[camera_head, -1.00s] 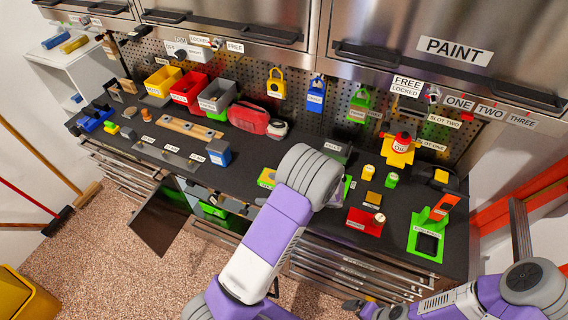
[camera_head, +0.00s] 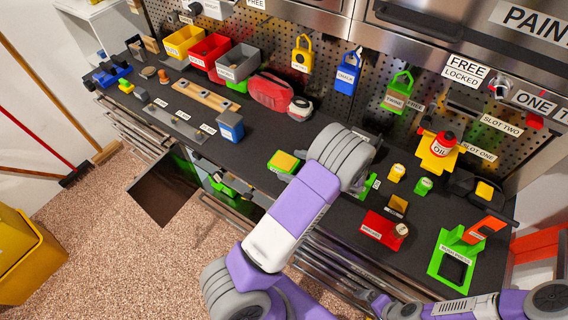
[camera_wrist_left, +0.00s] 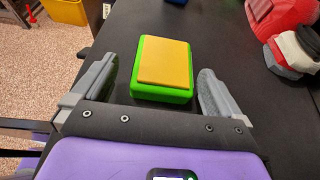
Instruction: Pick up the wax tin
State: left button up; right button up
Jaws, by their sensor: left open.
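A green block with a flat yellow top (camera_head: 284,162) lies on the dark worktop, just left of my left arm's grey joint. In the left wrist view the block (camera_wrist_left: 162,65) sits between and ahead of the fingertips of my left gripper (camera_wrist_left: 157,72), which is open and empty. No readable label says wax, so I cannot tell whether this block is the wax tin. In the head view my left gripper is mostly hidden behind its arm. My right gripper (camera_head: 378,303) is low at the bottom edge, and its jaws are unclear.
A red case (camera_head: 270,92) lies behind the block, and a blue box (camera_head: 230,126) stands to its left. Right of my left arm are a red block (camera_head: 384,230), small yellow and green pieces, and a green stand (camera_head: 452,262). The worktop around the block is mostly clear.

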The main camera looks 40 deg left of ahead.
aim_at(289, 163)
pick_arm(q)
jog(key=x, duration=0.4)
jog(key=shift+w+a+f, duration=0.15)
jog(key=shift+w+a, duration=0.05)
jog(key=shift+a, duration=0.25)
jog(key=c, duration=1.2)
